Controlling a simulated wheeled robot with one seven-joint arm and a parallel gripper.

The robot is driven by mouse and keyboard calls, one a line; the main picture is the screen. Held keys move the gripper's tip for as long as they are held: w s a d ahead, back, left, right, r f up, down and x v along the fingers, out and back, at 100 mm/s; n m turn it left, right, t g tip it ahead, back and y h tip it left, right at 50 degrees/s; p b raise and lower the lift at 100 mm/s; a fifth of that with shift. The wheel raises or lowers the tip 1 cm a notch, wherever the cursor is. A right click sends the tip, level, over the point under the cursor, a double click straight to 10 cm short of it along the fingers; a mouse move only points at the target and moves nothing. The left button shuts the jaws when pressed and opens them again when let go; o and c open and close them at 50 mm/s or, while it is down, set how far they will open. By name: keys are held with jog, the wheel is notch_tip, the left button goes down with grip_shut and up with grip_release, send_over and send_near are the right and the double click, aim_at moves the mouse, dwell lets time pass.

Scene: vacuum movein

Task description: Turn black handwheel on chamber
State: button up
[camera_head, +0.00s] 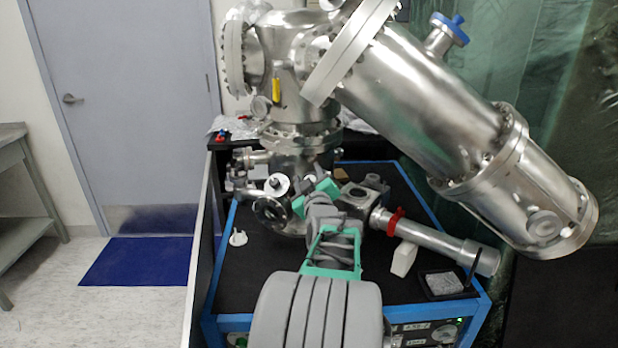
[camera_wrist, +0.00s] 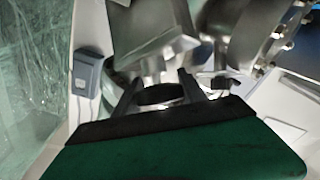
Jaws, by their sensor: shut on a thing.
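The steel vacuum chamber (camera_head: 300,140) stands on a black-topped cart. The black handwheel (camera_head: 270,211) is a small dark ring low on the chamber's front, left of my gripper (camera_head: 300,200). My arm covers part of that area in the head view. In the wrist view, the two dark fingers of my gripper (camera_wrist: 158,82) stand on either side of a dark ring, the handwheel (camera_wrist: 160,96). The fingers are shut on its rim. The lower part of the wheel is hidden behind the gripper body there.
A large tilted steel cylinder (camera_head: 430,110) overhangs the cart's right side. A steel tube with a red clamp (camera_head: 395,221) lies to the right of my arm. A small white fitting (camera_head: 238,238) stands on the cart top (camera_head: 245,280) at left. Blue mat (camera_head: 137,262) on the floor.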

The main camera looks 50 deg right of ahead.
jog(key=shift+f+m+b, duration=0.15)
jog(key=shift+m+b, duration=0.15)
jog(key=shift+b, duration=0.15)
